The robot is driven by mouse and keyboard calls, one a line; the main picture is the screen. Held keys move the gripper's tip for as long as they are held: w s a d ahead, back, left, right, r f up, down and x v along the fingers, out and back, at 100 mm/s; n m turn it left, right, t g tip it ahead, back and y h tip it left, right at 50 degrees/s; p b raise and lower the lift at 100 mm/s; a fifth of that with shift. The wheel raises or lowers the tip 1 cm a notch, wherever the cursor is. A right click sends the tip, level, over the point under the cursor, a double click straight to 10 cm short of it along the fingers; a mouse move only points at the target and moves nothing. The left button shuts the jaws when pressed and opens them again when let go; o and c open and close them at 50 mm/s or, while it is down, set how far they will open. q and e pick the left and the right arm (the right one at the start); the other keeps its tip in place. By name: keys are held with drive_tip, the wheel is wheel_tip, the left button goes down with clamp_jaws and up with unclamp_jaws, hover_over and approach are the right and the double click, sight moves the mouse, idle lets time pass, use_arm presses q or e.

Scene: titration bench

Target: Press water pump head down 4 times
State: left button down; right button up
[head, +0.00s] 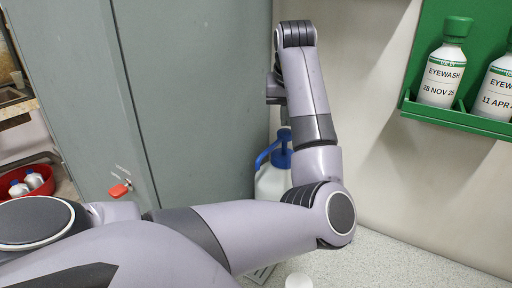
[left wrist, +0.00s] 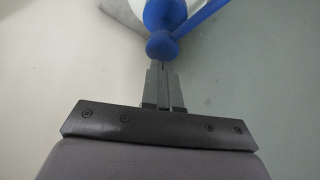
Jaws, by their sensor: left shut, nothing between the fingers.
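The water pump is a white container (head: 270,183) with a blue pump head (head: 281,156) and a blue handle or spout at its left. It stands by the grey cabinet, partly hidden behind my left arm. In the left wrist view, the blue pump head (left wrist: 162,46) is at the top centre. My left gripper (left wrist: 164,73) is shut and empty, with its fingertips right at the blue head. They overlap it in the picture; I cannot tell if they touch it. In the head view my forearm largely hides this gripper. My right gripper is not in view.
A green wall holder (head: 462,119) with eyewash bottles (head: 443,70) is at the upper right. A red bowl (head: 28,180) holds white bottles. A white round top (head: 298,281) shows at the bottom. Speckled counter (head: 400,262) is clear at right.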

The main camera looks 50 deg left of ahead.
sight(285, 132)
use_arm(q)
drive_tip(key=shift+f, duration=0.1)
drive_tip(key=shift+f+b, duration=0.45)
drive_tip(key=shift+f, duration=1.3)
drive_tip(key=shift+r+p, duration=0.4)
drive_tip(key=shift+r, duration=1.4)
drive_tip(key=shift+f, duration=0.1)
